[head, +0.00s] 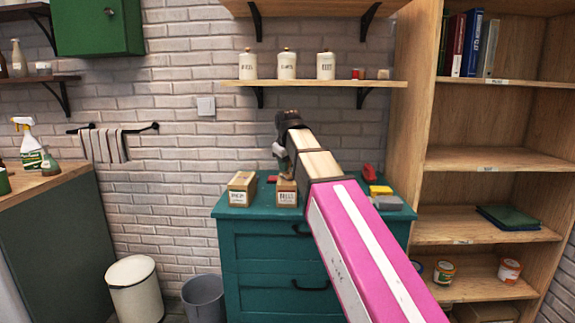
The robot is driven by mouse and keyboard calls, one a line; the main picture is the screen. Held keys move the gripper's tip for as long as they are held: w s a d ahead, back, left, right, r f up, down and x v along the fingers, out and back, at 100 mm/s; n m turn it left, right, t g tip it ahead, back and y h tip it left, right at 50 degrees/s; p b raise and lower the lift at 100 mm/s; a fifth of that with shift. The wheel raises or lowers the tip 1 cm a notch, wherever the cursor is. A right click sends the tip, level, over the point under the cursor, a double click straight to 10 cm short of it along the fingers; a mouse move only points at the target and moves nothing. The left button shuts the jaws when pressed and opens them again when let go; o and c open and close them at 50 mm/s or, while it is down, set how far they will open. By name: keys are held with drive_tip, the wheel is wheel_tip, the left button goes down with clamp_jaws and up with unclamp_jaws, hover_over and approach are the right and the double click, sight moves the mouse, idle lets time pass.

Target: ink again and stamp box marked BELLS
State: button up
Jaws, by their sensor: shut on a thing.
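Two small cardboard boxes stand side by side on the teal cabinet (232,214). The right box (287,197) has a label that seems to read BELLS, though the print is small. The left box (241,195) has another label that I cannot read surely. My gripper (284,166) is over the back of the right box, pointing down, shut on a small dark greenish thing, probably the stamp. The thing is mostly hidden by my gripper, and I cannot tell whether it touches the box. A small red flat thing (272,179), perhaps an ink pad, lies behind, between the boxes.
A red item (369,173), a yellow block (380,190) and a grey block (388,203) lie on the cabinet's right side, beyond my arm. A shelf (330,84) with white canisters hangs above. A wooden bookcase (408,110) stands right; two bins are on the floor left.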

idle(0.3)
drive_tip(key=shift+r, duration=3.5)
